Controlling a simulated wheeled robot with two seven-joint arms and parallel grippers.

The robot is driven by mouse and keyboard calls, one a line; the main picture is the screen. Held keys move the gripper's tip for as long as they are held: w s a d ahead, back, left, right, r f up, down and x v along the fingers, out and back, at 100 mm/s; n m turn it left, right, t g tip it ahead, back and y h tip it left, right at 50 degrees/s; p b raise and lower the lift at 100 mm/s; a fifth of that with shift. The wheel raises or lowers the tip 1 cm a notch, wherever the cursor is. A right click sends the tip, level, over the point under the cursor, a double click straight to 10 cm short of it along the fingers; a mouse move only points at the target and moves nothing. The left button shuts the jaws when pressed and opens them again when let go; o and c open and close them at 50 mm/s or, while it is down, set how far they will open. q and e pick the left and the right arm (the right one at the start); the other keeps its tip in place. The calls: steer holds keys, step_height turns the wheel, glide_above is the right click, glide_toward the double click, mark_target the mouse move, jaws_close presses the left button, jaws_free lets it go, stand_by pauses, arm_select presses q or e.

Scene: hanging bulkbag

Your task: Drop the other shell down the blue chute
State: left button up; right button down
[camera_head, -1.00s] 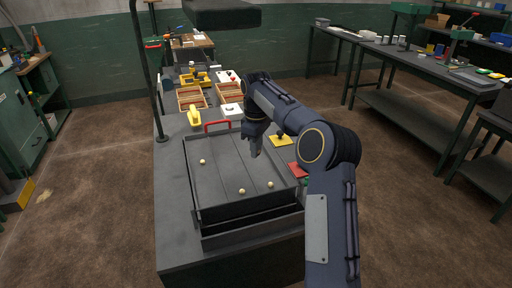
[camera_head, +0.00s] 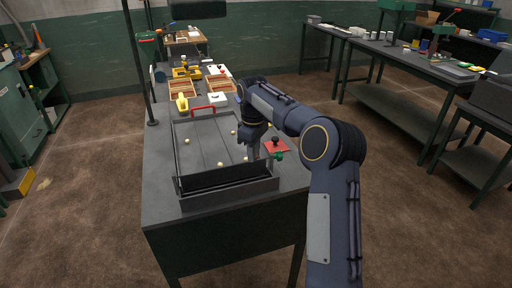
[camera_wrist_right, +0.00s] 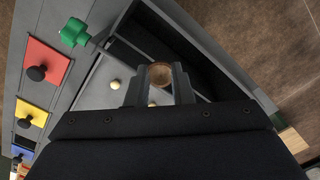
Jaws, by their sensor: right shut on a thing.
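My right gripper (camera_head: 253,156) is low over the front right part of the grey tray (camera_head: 175,150). In the right wrist view its fingers (camera_wrist_right: 160,88) are shut on a round tan-brown thing (camera_wrist_right: 160,74), which may be the shell; in the head view the gripper hides it. A blue plate (camera_wrist_right: 22,140) with a dark knob, possibly the blue chute's cover, shows at the wrist view's lower left, apart from the gripper. Small pale balls (camera_head: 187,141) lie in the tray. My left gripper is out of view.
A red plate (camera_wrist_right: 45,65) and a yellow plate (camera_wrist_right: 33,117), both with black knobs, line the tray's side. A green knob (camera_wrist_right: 74,32) sticks out near the tray corner. A red handle (camera_head: 203,109) stands behind the tray; wooden boxes (camera_head: 183,88) stand farther back.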

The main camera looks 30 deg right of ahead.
steer(key=shift+s+a+f, duration=0.15)
steer(key=shift+a+f, duration=0.15)
steer(key=shift+a, duration=0.05)
steer(key=s+a+f+m, duration=0.3)
steer(key=s+a+f, duration=0.3)
steer(key=a, duration=0.3)
steer(key=s+a+f+m, duration=0.2)
steer(key=s+a+f, duration=0.4)
steer(key=a, duration=0.3)
steer(key=shift+s+f+m, duration=0.25)
steer(key=shift+m, duration=0.15)
